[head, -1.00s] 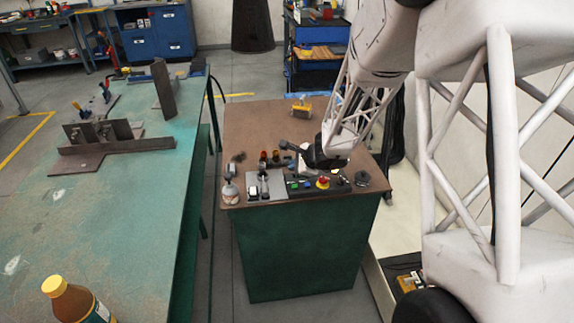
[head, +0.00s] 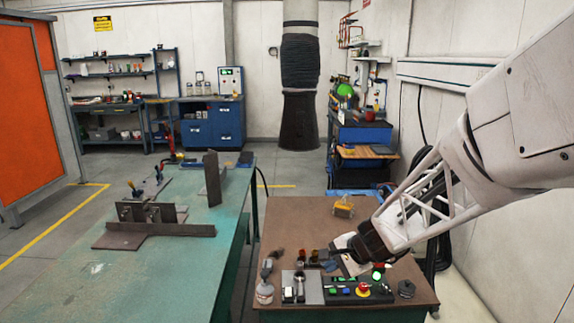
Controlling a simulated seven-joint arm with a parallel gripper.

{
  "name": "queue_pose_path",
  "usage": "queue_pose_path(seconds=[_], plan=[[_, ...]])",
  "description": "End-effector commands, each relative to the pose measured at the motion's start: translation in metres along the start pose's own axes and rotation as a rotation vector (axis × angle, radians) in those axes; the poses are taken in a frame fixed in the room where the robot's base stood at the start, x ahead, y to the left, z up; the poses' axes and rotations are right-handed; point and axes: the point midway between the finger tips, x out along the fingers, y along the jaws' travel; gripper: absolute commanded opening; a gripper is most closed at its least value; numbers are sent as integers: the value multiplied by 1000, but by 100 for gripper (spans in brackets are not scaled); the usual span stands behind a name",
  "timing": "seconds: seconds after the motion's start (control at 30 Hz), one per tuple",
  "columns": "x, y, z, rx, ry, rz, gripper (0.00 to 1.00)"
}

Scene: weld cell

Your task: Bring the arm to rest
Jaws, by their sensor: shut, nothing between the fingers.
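My arm comes in from the right in the head view, and my gripper (head: 332,257) is low over the brown-topped cabinet (head: 300,215). The gripper is dark, shut and empty, with its tips pointing left, behind the control panel (head: 341,291). The panel has green buttons and a red emergency stop on yellow (head: 363,289). A lit green lamp (head: 378,272) shows just below my wrist. I cannot tell whether the gripper touches anything on the cabinet top.
Small amber-topped items (head: 301,255) stand left of the gripper. A whitish bottle (head: 265,291), a yellow object (head: 343,208) and a black knob (head: 406,288) share the top. The green bench (head: 150,280) with steel plates (head: 160,229) stands left. A dark hanging duct (head: 299,120) is behind.

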Motion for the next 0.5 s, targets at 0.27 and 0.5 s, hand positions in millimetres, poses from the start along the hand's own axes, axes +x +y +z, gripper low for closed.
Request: queue_pose_path(seconds=[0.27, 0.5], plan=[[-56, 24, 52, -256, -6, 105, 0], [-99, 55, 88, -463, 4, 215, 0]])
